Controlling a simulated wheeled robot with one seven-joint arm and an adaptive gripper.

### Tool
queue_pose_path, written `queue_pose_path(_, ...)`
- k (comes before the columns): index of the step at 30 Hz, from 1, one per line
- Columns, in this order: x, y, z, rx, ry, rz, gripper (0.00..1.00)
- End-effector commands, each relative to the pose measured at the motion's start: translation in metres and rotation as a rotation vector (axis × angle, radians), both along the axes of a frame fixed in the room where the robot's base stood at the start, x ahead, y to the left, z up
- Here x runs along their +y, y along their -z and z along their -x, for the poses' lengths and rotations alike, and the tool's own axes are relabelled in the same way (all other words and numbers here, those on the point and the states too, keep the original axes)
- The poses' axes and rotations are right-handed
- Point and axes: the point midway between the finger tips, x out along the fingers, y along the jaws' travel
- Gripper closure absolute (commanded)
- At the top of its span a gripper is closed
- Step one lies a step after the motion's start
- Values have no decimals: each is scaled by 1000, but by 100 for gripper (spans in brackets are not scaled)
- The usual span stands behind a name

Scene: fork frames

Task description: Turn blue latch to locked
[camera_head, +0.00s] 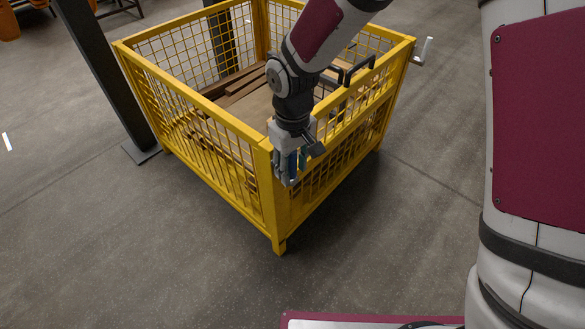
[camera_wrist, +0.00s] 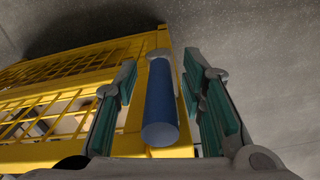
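The blue latch (camera_wrist: 160,102) is a cylinder-shaped handle in the middle of the wrist view, beside the yellow corner post of the crate. My gripper (camera_wrist: 172,82) has its two teal-padded fingers on either side of the handle. Gaps show between the handle and both fingers, so they are open around it. In the head view my gripper (camera_head: 290,166) is at the near corner of the yellow crate (camera_head: 225,118). A bit of blue shows between the fingers there; most of the latch is hidden by the gripper.
Brown boards (camera_head: 232,83) lie inside the crate. A grey crank-like handle (camera_head: 424,51) sticks out at the crate's far right corner. Black handles (camera_head: 359,70) are on the right side's top. A dark post (camera_head: 104,75) stands at the left. The floor in front is clear.

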Motion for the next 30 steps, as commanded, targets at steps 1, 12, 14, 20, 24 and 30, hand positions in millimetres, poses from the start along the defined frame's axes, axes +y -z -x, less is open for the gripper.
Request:
queue_pose_path(1, 0, 1, 0, 0, 0, 0, 63)
queue_pose_path(12, 0, 0, 0, 0, 0, 0, 100)
queue_pose_path(14, 0, 0, 0, 0, 0, 0, 100)
queue_pose_path(20, 0, 0, 0, 3, 0, -2, 100)
queue_pose_path(24, -1, 0, 0, 19, 1, -13, 100)
queue_pose_path(30, -4, -2, -3, 81, 5, -60, 100)
